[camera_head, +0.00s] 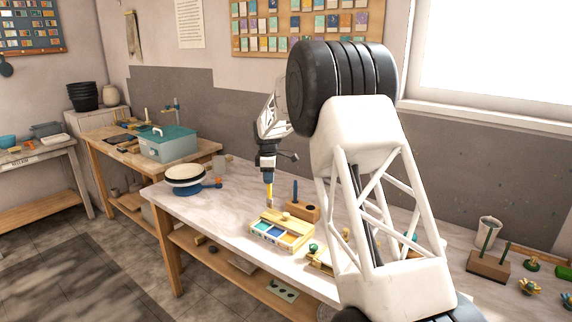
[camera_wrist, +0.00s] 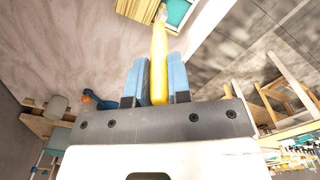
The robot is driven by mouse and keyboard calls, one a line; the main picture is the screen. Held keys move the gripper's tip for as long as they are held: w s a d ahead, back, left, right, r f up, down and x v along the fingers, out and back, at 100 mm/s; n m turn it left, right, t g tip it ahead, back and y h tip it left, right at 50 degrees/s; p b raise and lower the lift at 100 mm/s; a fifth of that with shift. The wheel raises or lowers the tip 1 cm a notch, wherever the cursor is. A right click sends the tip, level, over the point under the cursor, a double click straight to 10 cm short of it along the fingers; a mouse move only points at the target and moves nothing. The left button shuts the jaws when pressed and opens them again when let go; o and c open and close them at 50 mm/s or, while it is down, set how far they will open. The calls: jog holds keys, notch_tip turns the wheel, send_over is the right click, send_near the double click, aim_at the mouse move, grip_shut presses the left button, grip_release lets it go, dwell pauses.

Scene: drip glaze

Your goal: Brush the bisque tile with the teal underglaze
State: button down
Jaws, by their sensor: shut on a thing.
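My gripper (camera_head: 268,172) is shut on a yellow-handled brush (camera_head: 269,192), which points down above the table. In the wrist view the brush (camera_wrist: 159,50) stands between the blue fingers (camera_wrist: 158,75). A pale wooden paint tray (camera_head: 268,238) lies just below and in front of the brush, with teal, blue and yellowish wells. The tray also shows at the top of the wrist view (camera_wrist: 133,9), with a teal well (camera_wrist: 178,12) beside the brush tip. I cannot tell whether the bristles touch anything. A pale, dark-edged round slab (camera_head: 184,171), perhaps carrying the tile, sits on a blue turntable (camera_head: 184,189).
A wooden block (camera_head: 302,212) with a dark blue upright stick stands right behind the tray. My arm hides much of the table's right side. A block with green sticks (camera_head: 488,265) and a white cup (camera_head: 490,232) stand at the right. The table between turntable and tray is mostly clear.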

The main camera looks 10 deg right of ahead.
jog(key=shift+s+a+f, duration=0.25)
jog(key=shift+a+f, duration=0.1)
jog(key=shift+a, duration=0.2)
jog(key=shift+s+a+f, duration=0.3)
jog(key=shift+a+f, duration=0.05)
jog(key=shift+a, duration=0.25)
jog(key=shift+s+a+f, duration=0.25)
jog(key=shift+a+f, duration=0.1)
jog(key=shift+a, duration=0.2)
jog(key=shift+f, duration=3.65)
notch_tip(320, 180, up, 7)
dwell(1.2)
jog(key=shift+r, duration=0.15)
dwell(0.4)
